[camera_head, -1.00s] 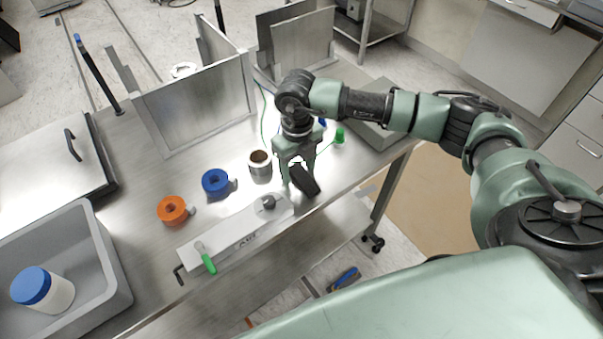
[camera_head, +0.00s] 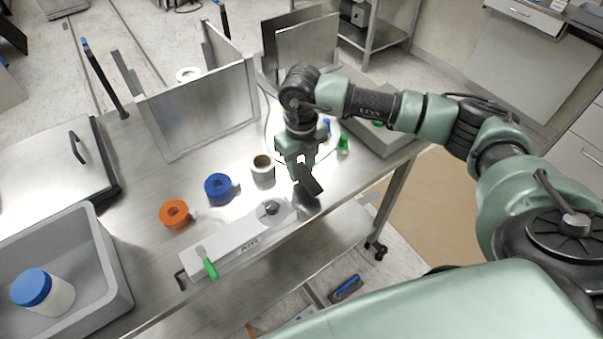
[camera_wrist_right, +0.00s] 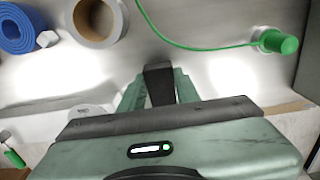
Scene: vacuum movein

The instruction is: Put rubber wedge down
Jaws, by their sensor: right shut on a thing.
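The black rubber wedge (camera_head: 309,181) is in my right gripper (camera_head: 301,172), over the front edge of the steel table in the head view. In the right wrist view the wedge (camera_wrist_right: 159,82) sits between the two green fingers (camera_wrist_right: 158,88). The wedge is tilted in the head view. I cannot tell whether it touches the table. My left gripper is not in view.
A grey bin (camera_head: 105,262) is at lower left. A green-capped item (camera_head: 343,143) lies to the right.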

